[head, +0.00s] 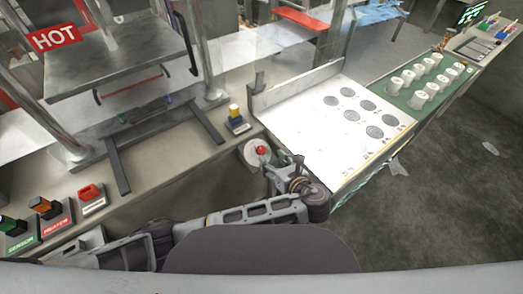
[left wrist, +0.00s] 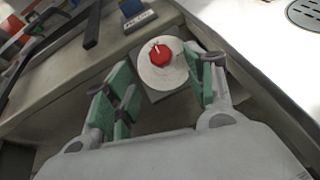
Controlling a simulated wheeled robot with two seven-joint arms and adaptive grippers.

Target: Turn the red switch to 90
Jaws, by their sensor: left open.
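The red switch (head: 262,150) is a small red knob on a round pale dial at the front of the machine, left of the white panel. In the left wrist view the red knob (left wrist: 160,54) is faceted and has a light mark near its top. Its dial (left wrist: 152,77) surrounds it; the numbers are too small to read. My left gripper (head: 280,165) is beside the dial in the head view. In the left wrist view its green-padded fingers (left wrist: 162,92) are spread, with the knob seen just beyond and between them, apart from both. My right gripper is not in view.
A yellow switch (head: 235,111) stands just left of the dial. A white panel with dark round grilles (head: 352,115) lies to the right, then a green counter with several white cups (head: 432,85). Labelled switches, one marked heater (head: 50,215), sit at the far left.

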